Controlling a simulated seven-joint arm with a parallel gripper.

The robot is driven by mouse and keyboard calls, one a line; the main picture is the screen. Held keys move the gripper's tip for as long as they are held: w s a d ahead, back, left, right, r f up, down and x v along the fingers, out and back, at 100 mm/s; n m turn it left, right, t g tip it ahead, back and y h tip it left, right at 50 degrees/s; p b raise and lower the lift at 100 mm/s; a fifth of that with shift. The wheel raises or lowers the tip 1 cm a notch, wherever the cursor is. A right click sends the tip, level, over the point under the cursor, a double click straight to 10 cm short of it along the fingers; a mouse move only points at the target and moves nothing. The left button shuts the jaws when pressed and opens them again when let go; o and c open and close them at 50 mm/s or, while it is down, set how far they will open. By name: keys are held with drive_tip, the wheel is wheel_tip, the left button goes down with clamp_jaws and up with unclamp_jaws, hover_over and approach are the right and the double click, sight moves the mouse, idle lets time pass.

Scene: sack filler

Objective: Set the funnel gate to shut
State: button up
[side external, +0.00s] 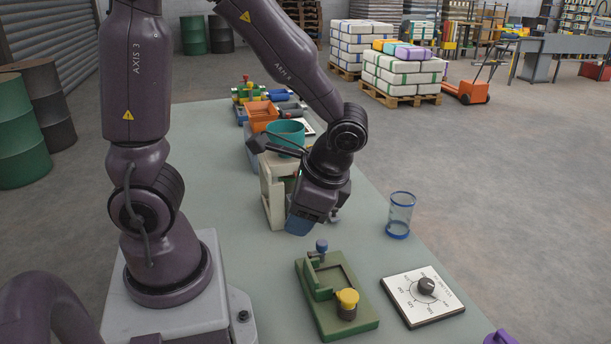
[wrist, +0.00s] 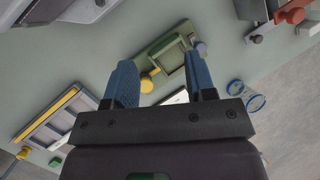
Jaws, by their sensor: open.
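The funnel is a teal bowl (side external: 286,134) on a cream stand (side external: 272,190) in the side external view, left of and behind my gripper and partly covered by my arm. Its gate cannot be made out there. In the wrist view a red part (wrist: 291,16) beside a dark grey body shows at the upper right. It may belong to the funnel gate, but I cannot tell its setting. My gripper (wrist: 161,82) is open, its blue fingers apart with nothing held. In the side external view its fingers (side external: 298,224) point down above the table, apart from the things on it.
A green fixture (side external: 322,312) with blue and yellow knobs stands in front of my gripper. A dial panel (side external: 408,312) lies right of it. A clear blue-rimmed cup (side external: 400,213) stands right. An orange bin (side external: 262,116) and coloured parts stand behind. Table between gripper and cup is clear.

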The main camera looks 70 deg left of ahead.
drive_tip(key=w+a+f+m+y, duration=0.1)
drive_tip(key=a+f+m+y, duration=0.1)
drive_tip(key=f+m+y, duration=0.1)
drive_tip(key=w+a+f+m+y, duration=0.2)
drive_tip(key=a+m+y, duration=0.1)
drive_tip(key=m+y, duration=0.2)
drive_tip(key=w+a+f+m+y, duration=0.1)
drive_tip(key=a+f+m+y, duration=0.2)
drive_tip(key=m+y, duration=0.1)
drive_tip(key=shift+w+a+f+t+y, duration=0.15)
drive_tip(key=shift+a+f+t+y, duration=0.15)
drive_tip(key=shift+y, duration=0.1)
drive_tip(key=w+t, duration=0.1)
drive_tip(key=w+r+m+t+y, duration=0.1)
drive_tip(key=shift+w+r, duration=0.1)
drive_tip(key=shift+w, duration=0.2)
drive_tip(key=shift+w+a+r+m, duration=0.15)
drive_tip(key=shift+a+r+m, duration=0.05)
drive_tip(key=shift+m, duration=0.1)
drive_tip(key=shift+a, duration=0.4)
drive_tip(key=a, duration=1.2)
drive_tip(key=shift+d, duration=0.1)
clamp_jaws()
